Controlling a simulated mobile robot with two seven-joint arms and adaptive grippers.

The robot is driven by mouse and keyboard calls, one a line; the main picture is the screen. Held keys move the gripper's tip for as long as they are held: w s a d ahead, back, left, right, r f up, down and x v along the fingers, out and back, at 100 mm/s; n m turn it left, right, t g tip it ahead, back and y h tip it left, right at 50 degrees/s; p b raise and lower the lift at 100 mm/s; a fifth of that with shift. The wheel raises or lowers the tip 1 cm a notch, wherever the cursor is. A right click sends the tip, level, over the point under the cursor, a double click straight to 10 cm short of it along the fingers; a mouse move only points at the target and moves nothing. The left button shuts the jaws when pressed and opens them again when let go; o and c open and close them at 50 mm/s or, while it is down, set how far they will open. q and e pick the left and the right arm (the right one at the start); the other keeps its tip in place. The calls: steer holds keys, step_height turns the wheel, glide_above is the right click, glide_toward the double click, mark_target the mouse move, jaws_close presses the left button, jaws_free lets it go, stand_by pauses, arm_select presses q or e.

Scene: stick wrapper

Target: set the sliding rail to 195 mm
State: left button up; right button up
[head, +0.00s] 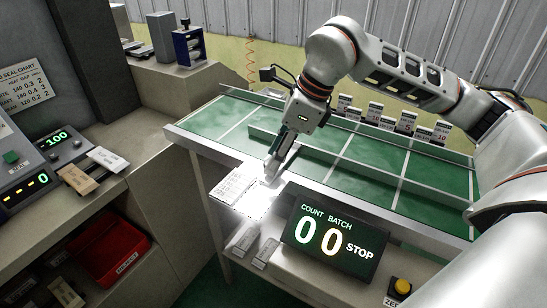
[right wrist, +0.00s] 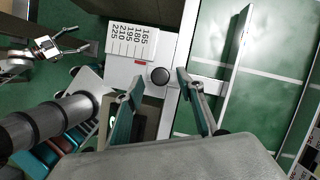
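The sliding rail (head: 350,168) is a long, low bar across the green table in the head view. In the right wrist view the rail (right wrist: 236,72) stands at the right, and a pale crossbar runs toward it from a black round knob (right wrist: 160,76). A white scale plate (right wrist: 130,42) marked 165 to 225 lies beside the knob. I cannot read the setting. My right gripper (head: 274,167) is over the table's near left edge, its fingers (right wrist: 161,77) apart on either side of the knob; contact is unclear. My left gripper (right wrist: 76,40) shows small and open at upper left.
A display (head: 335,235) reads 0, 0 and STOP in front of the table. A yellow button (head: 402,286) is at its right. Several small labelled packs (head: 375,113) line the far edge. A sealing machine (head: 35,165) and a red bin (head: 110,250) are left.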

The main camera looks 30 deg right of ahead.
mark_target(267, 182)
steer(key=shift+w+a+f, duration=0.15)
steer(key=shift+a+f, duration=0.05)
steer(key=shift+f, duration=0.35)
jaws_close()
steer(key=shift+s+a, duration=0.25)
steer(key=shift+a, duration=0.15)
steer(key=shift+s+a, duration=0.3)
steer(key=shift+a, duration=0.2)
steer(key=shift+s+a, duration=0.3)
steer(key=shift+a, duration=0.2)
steer(key=shift+w+d, duration=0.1)
jaws_free()
